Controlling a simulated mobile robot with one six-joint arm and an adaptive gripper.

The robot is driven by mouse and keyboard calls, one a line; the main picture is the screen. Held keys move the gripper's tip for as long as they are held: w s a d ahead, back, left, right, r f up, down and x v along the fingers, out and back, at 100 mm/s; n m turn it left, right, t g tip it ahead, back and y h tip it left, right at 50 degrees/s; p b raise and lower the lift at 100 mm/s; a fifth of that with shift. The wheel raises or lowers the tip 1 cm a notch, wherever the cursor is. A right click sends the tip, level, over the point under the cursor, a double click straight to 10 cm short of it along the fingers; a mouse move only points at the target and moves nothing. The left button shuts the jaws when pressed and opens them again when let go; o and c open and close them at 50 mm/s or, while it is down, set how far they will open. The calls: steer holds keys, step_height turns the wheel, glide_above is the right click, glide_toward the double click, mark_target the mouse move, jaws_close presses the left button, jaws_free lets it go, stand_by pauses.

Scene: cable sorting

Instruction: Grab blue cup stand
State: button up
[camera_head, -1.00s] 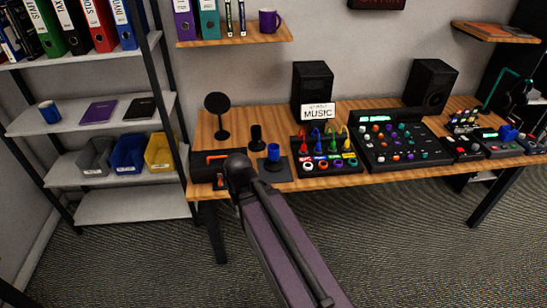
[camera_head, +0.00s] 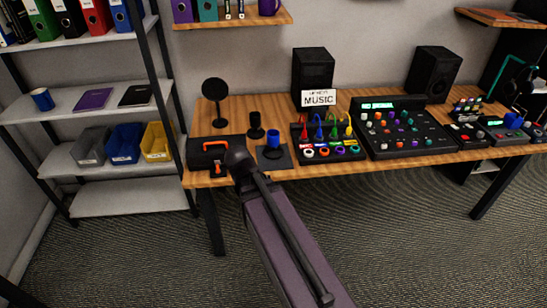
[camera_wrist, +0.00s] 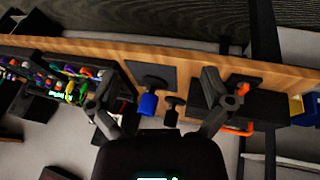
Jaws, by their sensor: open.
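The blue cup stand (camera_head: 273,139), a small blue cup shape on a dark stem, stands upright on a black square mat (camera_head: 274,158) near the front edge of the wooden desk. In the wrist view the blue stand (camera_wrist: 148,104) shows between the two fingers of my gripper (camera_wrist: 158,80), nearer the left one. My gripper is open and empty. It appears apart from the stand. In the head view my dark arm reaches up to the desk's front edge, left of the stand, and the fingers are hidden.
A black stand (camera_head: 255,128) is close to the blue one. A black box with an orange handle (camera_head: 214,146) lies to the left. A cable panel (camera_head: 330,144) and mixer (camera_head: 405,130) lie to the right. A round black disc stand (camera_head: 215,91) is behind.

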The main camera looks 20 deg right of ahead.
steer(key=w+d+f+m+t+h+b, duration=0.35)
steer(key=w+d+h+b, duration=0.25)
steer(key=w+d+b, duration=0.25)
steer(key=t+h+b, duration=0.1)
steer(key=t+b, duration=0.7)
steer(key=b, duration=0.2)
glide_toward(272, 137)
steer(key=a, duration=0.1)
steer(key=shift+s+a+r+m, duration=0.1)
steer(key=shift+s+a+m, duration=0.05)
steer(key=shift+s+m, duration=0.1)
steer(key=x, duration=0.8)
steer(key=shift+d, duration=0.35)
steer(key=shift+w, duration=0.25)
steer(key=shift+x, duration=2.5)
steer(key=shift+s+d, duration=0.1)
steer(key=shift+s, duration=0.05)
